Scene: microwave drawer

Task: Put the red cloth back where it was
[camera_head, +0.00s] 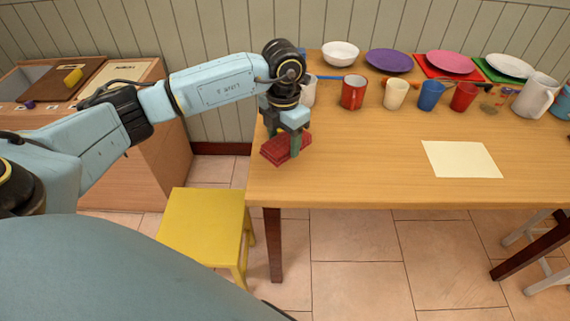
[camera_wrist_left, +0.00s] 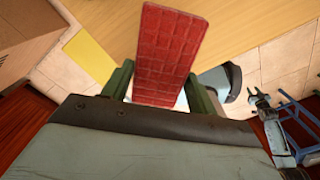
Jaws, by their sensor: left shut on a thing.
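The red cloth (camera_head: 287,149) is a folded, checked red piece at the left end of the wooden table (camera_head: 345,180). My left gripper (camera_head: 287,142) comes down on it from above and is shut on it. In the left wrist view the red cloth (camera_wrist_left: 168,55) stands out between the two green fingers of the left gripper (camera_wrist_left: 160,90). I cannot tell from the head view whether the cloth touches the table top.
Several mugs, among them a red one (camera_head: 353,92), stand along the table's back, with bowls and plates behind. A cream sheet (camera_head: 461,159) lies at the right. A yellow stool (camera_head: 204,225) stands by the left end. The table's middle front is clear.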

